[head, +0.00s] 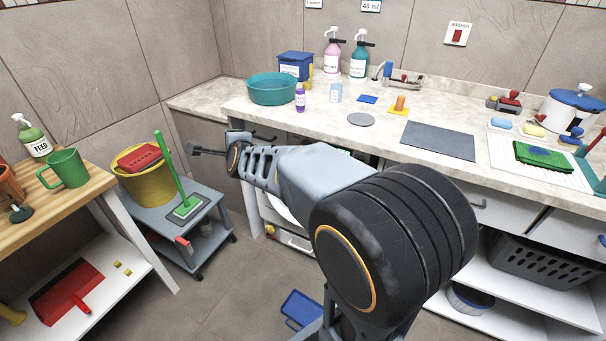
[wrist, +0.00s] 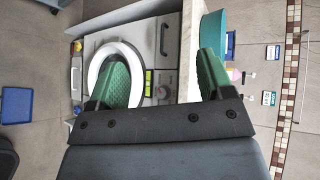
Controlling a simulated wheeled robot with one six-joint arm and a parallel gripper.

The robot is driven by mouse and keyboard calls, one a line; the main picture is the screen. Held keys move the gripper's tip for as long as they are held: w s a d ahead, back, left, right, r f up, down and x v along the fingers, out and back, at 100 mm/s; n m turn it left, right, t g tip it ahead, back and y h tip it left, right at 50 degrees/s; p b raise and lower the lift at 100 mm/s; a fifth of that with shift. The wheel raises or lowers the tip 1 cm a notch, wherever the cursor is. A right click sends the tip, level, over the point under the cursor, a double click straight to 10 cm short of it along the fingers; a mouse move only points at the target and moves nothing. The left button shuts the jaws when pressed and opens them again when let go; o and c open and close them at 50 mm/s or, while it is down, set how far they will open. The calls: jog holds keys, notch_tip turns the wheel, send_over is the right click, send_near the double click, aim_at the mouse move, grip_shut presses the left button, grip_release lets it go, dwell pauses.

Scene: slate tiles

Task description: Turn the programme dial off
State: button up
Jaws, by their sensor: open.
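The washing machine shows sideways in the wrist view, with its white round door ring (wrist: 96,66) and a control strip (wrist: 169,64) along the right side. A lit green display (wrist: 148,77) sits on the strip. A small grey round shape (wrist: 162,92), which looks like the programme dial, lies beside it; its pointer setting is too small to read. My gripper (wrist: 165,68) is open, its green fingers spread on either side of the strip, with nothing between them. In the head view my arm covers most of the machine; part of its white front (head: 281,207) shows below.
The worktop (head: 315,116) overhangs the machine and holds a teal basin (head: 271,89) and several bottles. A grey trolley (head: 190,203) with a yellow bucket (head: 143,184) stands left. A blue object (head: 301,308) lies on the floor. Floor between them is partly clear.

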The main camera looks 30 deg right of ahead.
jog(key=w+d+f+m+g+h+b, duration=0.2)
jog(key=d+f+m+h+b, duration=0.55)
jog(key=m, duration=0.55)
jog(key=w+d+f+m+g+h+b, duration=0.25)
jog(key=d+f+m+h+b, duration=0.4)
jog(key=f+m, duration=0.5)
jog(key=w+d+m, duration=0.1)
jog(key=w+d, duration=0.1)
jog(key=d, duration=0.5)
jog(key=w+d+r+m, duration=0.1)
jog(key=w+d, duration=0.2)
jog(key=d, duration=0.3)
jog(key=shift+d+r+g, duration=0.25)
jog(key=shift+d+g, duration=0.1)
jog(key=shift+d, duration=0.05)
jog(key=shift+w, duration=0.1)
jog(key=shift+c, duration=0.3)
jog(key=c, duration=0.9)
jog(key=shift+o, duration=0.2)
